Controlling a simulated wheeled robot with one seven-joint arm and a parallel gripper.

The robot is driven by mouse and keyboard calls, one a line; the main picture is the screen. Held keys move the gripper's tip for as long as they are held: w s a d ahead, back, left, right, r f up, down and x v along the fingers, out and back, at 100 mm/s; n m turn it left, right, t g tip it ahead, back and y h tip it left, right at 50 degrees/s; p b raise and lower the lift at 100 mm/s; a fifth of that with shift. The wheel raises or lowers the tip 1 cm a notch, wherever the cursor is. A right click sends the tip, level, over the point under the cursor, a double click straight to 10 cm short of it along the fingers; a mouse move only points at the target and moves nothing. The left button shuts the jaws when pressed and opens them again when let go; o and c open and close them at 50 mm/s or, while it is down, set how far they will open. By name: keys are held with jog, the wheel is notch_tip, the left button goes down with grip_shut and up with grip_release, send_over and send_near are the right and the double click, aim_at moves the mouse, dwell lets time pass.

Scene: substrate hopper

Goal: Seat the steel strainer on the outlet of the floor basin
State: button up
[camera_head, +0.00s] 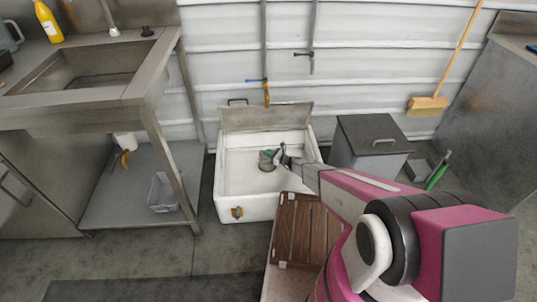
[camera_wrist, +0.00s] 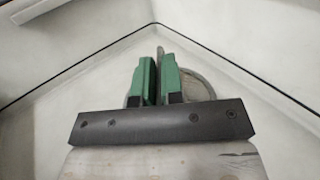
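The white floor basin (camera_head: 232,178) stands against the wall, and its pale walls and corner fill the wrist view. My gripper (camera_head: 270,154) reaches down inside it from the right. In the wrist view its green fingers (camera_wrist: 160,80) are close together, with a thin grey upright piece (camera_wrist: 160,54) between them, which looks like the steel strainer's grip. A round grey disc (camera_wrist: 204,84) shows behind and beside the fingers. In the head view a dark round shape (camera_head: 266,164) lies just below the fingertips on the basin floor. Whether strainer and outlet touch is hidden.
A brown slatted rack (camera_head: 300,232) lies in front of the basin. A grey lidded bin (camera_head: 372,140) stands right of it, with a green-handled tool (camera_head: 438,170) and a broom (camera_head: 430,103) beyond. A steel sink table (camera_head: 130,95) is at left. A tap (camera_head: 266,92) hangs over the basin's back.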

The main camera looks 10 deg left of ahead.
jog(key=o, duration=0.4)
jog(key=shift+o, duration=0.2)
jog(key=shift+r, duration=0.1)
jog(key=shift+r, duration=0.4)
jog(key=s+a+r, duration=0.6)
jog(key=s+r, duration=0.3)
jog(key=r, duration=0.1)
jog(key=shift+s+a, duration=0.25)
jog(key=shift+s, duration=0.15)
jog(key=shift+d, duration=0.1)
